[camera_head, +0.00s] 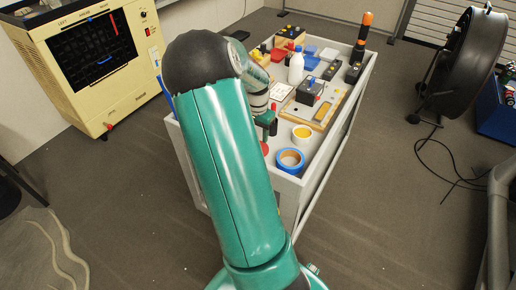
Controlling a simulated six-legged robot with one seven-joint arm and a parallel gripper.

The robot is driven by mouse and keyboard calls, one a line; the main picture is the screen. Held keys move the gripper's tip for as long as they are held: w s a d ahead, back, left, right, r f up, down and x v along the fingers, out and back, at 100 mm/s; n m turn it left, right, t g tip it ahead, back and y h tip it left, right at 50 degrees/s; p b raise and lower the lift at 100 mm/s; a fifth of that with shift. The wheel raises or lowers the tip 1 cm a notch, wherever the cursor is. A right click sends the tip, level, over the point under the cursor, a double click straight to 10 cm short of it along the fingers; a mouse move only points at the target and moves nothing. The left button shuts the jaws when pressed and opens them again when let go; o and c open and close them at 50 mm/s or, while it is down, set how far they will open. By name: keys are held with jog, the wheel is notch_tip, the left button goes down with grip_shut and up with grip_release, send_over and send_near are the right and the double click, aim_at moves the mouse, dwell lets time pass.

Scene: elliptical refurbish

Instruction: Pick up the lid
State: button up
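I cannot make out for certain which thing is the lid. A grey-white cart (329,158) right of centre carries many small items. Near its front stand a white round tub (302,135) with yellow inside and a blue ring (290,155). A small red round thing (265,148) shows beside my green arm, partly hidden. My arm rises in front of the cart and bends down behind its own elbow toward the cart's left side. The fingers of my gripper are hidden there or too small to tell. A dark green part shows near the arm's end, and I cannot tell what it is.
A white bottle (296,68), a dark box (309,90) on a tan board and an orange-topped black tool (362,34) stand on the cart. A cream cabinet (138,62) stands left. A large black fan (470,62) and loose cable are right. The floor between is mostly clear.

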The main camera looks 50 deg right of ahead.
jog(key=f, duration=0.5)
jog(key=shift+w+d+f, duration=0.1)
jog(key=shift+d+f, duration=0.25)
grip_shut()
